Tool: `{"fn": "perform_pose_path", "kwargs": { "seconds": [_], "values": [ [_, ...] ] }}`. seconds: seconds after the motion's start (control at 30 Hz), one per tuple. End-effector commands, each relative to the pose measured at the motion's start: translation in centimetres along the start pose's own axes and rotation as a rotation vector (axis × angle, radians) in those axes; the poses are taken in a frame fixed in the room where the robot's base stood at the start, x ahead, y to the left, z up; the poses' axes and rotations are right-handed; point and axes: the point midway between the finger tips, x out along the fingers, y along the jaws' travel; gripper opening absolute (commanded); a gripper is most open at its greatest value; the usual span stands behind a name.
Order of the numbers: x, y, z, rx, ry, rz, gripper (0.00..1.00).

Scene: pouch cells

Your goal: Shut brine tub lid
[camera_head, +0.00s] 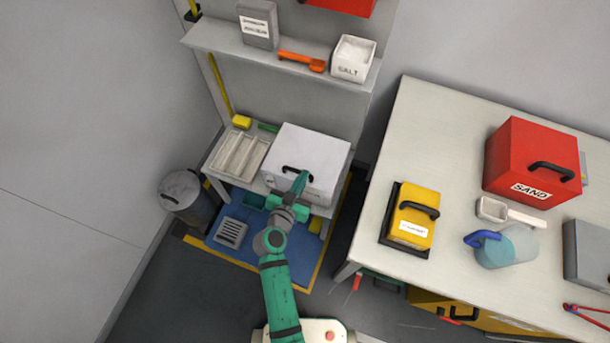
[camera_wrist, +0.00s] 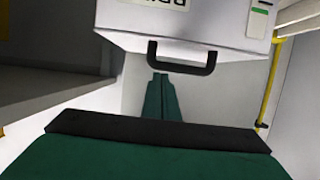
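The brine tub (camera_head: 318,150) is a white box on the small workbench, with a pale flat top and a black handle (camera_head: 291,168) near its front edge. In the head view its top looks level, but I cannot tell whether the lid is fully down. In the wrist view the white tub (camera_wrist: 200,22) fills the top, with a partly cut-off label and its black handle (camera_wrist: 182,68). My gripper (camera_head: 302,178) is at the tub's front, by the handle. In the wrist view its green fingers (camera_wrist: 161,76) are together, tips beside the handle bar, with nothing visible between them.
A shelf (camera_head: 210,37) with a salt box (camera_head: 352,60) and an orange scoop (camera_head: 300,61) hangs above the bench. A ribbed tray (camera_head: 238,155) lies left of the tub. A grey bin (camera_head: 185,195) stands left. A large table (camera_head: 450,130) with a red sand box (camera_head: 525,155) stands right.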

Motion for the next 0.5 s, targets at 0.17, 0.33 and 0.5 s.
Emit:
{"fn": "perform_pose_path", "kwargs": {
  "seconds": [0.17, 0.33, 0.5],
  "values": [
    [-1.5, 0.0, -2.5, 0.002, 0.017, -0.002, 0.0],
    [-3.9, 0.3, 0.4, 0.001, 0.018, 0.003, 0.0],
    [-5.8, 0.5, 2.4, 0.003, 0.023, 0.008, 0.0]
  ]
}}
